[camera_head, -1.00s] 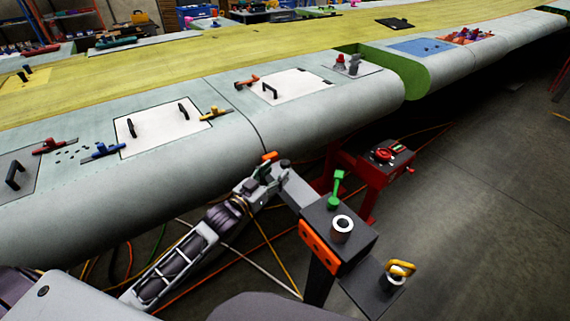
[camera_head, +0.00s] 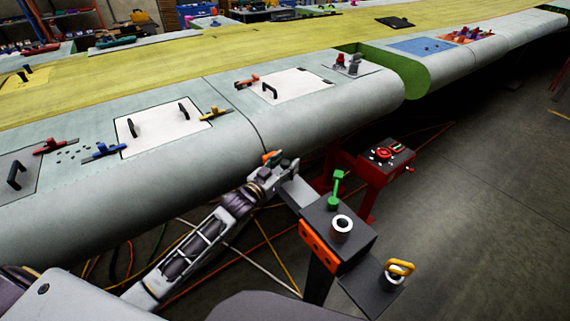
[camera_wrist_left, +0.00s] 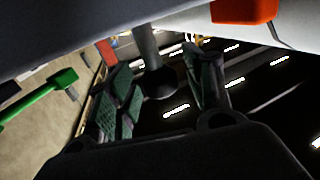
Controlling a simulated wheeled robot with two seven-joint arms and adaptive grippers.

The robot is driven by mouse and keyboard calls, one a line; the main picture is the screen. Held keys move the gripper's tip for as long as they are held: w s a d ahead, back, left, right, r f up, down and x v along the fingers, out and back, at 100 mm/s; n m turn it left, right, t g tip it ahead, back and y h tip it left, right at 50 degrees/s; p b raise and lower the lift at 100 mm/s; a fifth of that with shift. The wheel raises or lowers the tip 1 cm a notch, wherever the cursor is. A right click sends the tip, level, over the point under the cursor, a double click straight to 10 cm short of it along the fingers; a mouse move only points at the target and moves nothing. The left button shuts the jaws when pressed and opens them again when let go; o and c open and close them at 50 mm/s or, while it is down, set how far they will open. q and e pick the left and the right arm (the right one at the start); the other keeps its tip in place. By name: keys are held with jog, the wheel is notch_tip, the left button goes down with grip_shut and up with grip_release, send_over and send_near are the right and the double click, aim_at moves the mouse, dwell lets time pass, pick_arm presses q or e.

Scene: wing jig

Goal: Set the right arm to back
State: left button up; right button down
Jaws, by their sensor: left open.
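My left gripper (camera_head: 282,168) is at the wing's rounded front edge, beside a grey bar (camera_head: 297,193) that leads to a black stand. It is open in the left wrist view (camera_wrist_left: 158,65), with its green-padded fingers on either side of a dark round knob (camera_wrist_left: 160,83) on a grey rod (camera_wrist_left: 148,45). I cannot tell whether the fingers touch the knob. An orange piece (camera_head: 271,156) shows just behind the gripper, and an orange block (camera_wrist_left: 243,10) is at the top of the wrist view. Which part is the task's right arm is not clear. My right gripper is not seen.
The black stand (camera_head: 352,240) bears a green lever (camera_head: 337,188), a white ring (camera_head: 342,224) and a yellow handle (camera_head: 401,267). A red stand (camera_head: 375,168) is behind it. The wing (camera_head: 330,112) fills the left and back. Cables lie on the floor; the right-hand floor is clear.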

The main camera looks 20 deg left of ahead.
pick_arm(q)
jog(key=c, duration=1.1)
grip_shut()
jog(key=shift+s+d, duration=0.1)
jog(key=shift+d, duration=0.05)
